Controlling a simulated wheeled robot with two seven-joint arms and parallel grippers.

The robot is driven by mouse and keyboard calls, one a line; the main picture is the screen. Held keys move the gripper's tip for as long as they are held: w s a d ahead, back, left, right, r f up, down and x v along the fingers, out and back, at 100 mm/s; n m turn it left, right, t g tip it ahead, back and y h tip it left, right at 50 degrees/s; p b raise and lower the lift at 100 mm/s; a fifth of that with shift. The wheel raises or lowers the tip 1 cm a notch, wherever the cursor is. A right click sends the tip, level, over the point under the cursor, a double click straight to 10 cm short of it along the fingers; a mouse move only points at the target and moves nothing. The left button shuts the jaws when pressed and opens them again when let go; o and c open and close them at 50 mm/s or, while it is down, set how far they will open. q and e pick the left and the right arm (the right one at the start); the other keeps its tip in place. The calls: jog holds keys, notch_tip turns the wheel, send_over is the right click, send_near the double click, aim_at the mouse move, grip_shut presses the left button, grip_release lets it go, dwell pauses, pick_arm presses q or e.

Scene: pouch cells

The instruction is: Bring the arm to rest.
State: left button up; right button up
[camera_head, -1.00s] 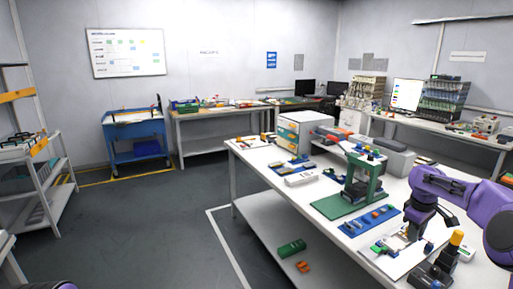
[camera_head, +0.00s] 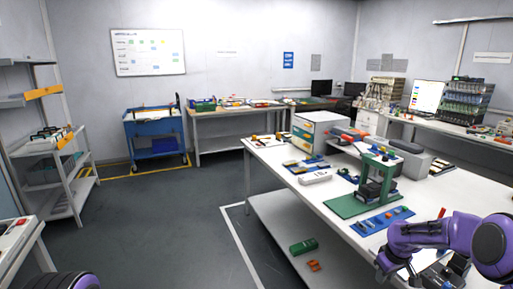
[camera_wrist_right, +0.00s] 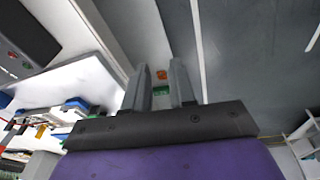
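My right arm (camera_head: 425,236), purple with dark joints, reaches in from the right over the front edge of the white table. Its gripper (camera_head: 388,268) hangs low at that edge, small and partly hidden by the arm. In the right wrist view the two grey fingers of the right gripper (camera_wrist_right: 161,88) stand apart with nothing held between them. Of my left arm only a purple and dark part (camera_head: 75,284) shows at the bottom left. The left gripper is out of view.
The table (camera_head: 300,205) carries a green stand (camera_head: 350,205), a blue tray (camera_head: 384,220) and a dark device (camera_head: 445,275) near my arm. A green item (camera_head: 303,246) and an orange item (camera_head: 314,265) lie on the lower shelf. Grey floor (camera_head: 165,225) is open to the left.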

jog(key=s+a+f+m, duration=0.4)
jog(key=s+a+f, duration=0.95)
jog(key=f, duration=0.25)
jog(key=s+a+m+h, duration=0.1)
jog(key=s+m, duration=0.1)
jog(key=s, duration=1)
jog(key=s+a+m+t+h, duration=0.1)
jog(key=s+m, duration=0.1)
jog(key=s, duration=1)
jog(key=shift+a+r+m+h, duration=0.15)
jog(key=shift+r+m+h, duration=0.15)
jog(key=shift+m+h, duration=0.1)
